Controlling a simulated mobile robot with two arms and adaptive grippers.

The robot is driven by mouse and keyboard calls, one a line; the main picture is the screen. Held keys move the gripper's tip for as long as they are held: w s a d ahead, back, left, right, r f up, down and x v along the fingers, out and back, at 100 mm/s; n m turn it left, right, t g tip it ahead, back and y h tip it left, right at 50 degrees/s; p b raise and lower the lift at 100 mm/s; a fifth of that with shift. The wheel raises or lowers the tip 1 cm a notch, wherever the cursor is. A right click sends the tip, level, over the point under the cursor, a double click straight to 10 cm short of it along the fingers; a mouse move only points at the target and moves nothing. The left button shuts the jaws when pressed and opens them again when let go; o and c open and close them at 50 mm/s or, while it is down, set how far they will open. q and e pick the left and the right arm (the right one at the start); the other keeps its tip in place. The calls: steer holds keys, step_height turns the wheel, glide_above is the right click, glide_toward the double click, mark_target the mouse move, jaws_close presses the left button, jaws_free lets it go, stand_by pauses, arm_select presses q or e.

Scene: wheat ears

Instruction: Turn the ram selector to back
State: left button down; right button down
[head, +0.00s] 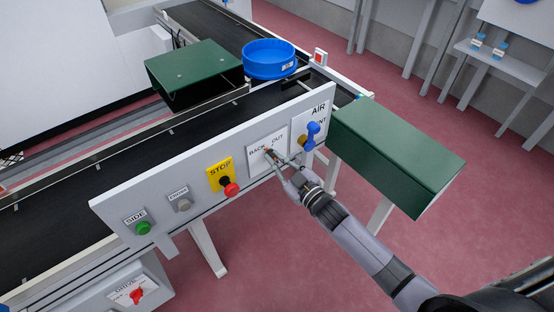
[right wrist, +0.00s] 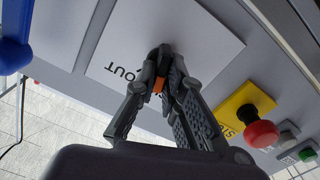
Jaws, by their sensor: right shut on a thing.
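The ram selector (right wrist: 160,53) is a small dark knob on a white plate (head: 255,158) marked BACK and OUT, on the front of the grey control panel. My right gripper (head: 275,157) reaches it from the lower right. In the right wrist view, my right gripper (right wrist: 161,76) is shut on the selector, with an orange part showing between the fingers. The fingers hide much of the knob, so I cannot tell which way it points. The word OUT is readable beside the fingers. My left gripper is not in view.
To the left on the panel are a red STOP button (head: 231,189) on yellow, a grey button (head: 184,205) and a green button (head: 143,228). A blue AIR handle (head: 312,132) sits close to the right. A green box (head: 400,152) juts out beyond it.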

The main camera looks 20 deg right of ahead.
steer(key=shift+n, duration=0.9)
steer(key=c, duration=1.7)
jaws_free()
steer(key=v, duration=1.2)
